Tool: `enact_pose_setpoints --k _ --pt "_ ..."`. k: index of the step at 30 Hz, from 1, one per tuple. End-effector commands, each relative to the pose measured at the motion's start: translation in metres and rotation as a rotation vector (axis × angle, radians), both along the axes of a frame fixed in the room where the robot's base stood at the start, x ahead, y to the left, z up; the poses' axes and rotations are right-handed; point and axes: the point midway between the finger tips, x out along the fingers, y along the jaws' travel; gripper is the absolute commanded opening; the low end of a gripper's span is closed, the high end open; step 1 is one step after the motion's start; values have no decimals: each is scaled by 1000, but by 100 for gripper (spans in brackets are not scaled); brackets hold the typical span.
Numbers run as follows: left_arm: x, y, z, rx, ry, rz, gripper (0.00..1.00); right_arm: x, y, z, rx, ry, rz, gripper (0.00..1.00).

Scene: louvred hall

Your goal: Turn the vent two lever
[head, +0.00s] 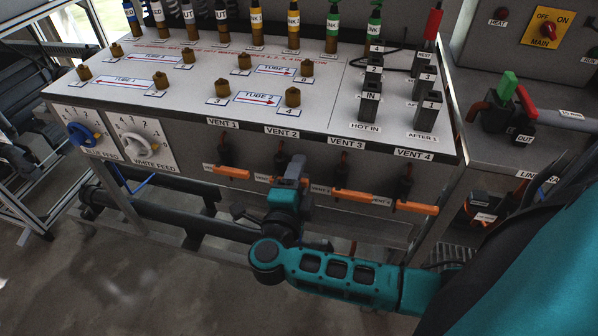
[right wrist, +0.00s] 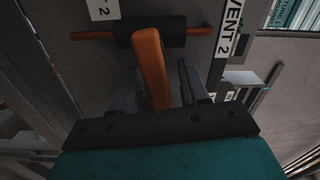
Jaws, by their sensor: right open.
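The vent two lever (right wrist: 152,70) is an orange bar on a black hub (right wrist: 152,31), close in front of my right wrist camera. A VENT 2 strip (right wrist: 229,38) runs beside it. In the head view the VENT 2 label (head: 282,132) is on the bench's front edge, and my right gripper (head: 291,172) mostly hides the lever below it. The right gripper is open, with its two dark fingers on either side of the orange bar in the wrist view. Whether either finger touches the bar I cannot tell. My left gripper is not in view.
Orange levers of vent 1 (head: 228,172), vent 3 (head: 355,196) and vent 4 (head: 416,208) sit along the same front panel, close to either side. Dark pipes (head: 170,218) run below. Blue (head: 84,135) and white (head: 143,140) feed dials are at the left.

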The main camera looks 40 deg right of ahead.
Motion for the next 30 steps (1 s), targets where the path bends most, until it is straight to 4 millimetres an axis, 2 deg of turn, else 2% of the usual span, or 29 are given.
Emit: enact_pose_setpoints --k 4,18,30 --pt "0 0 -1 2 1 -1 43 0 0 0 0 0 0 43" --pt "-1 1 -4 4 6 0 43 0 0 0 0 0 0 0" --pt "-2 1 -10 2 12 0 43 -1 0 -9 97 -106 -2 0"
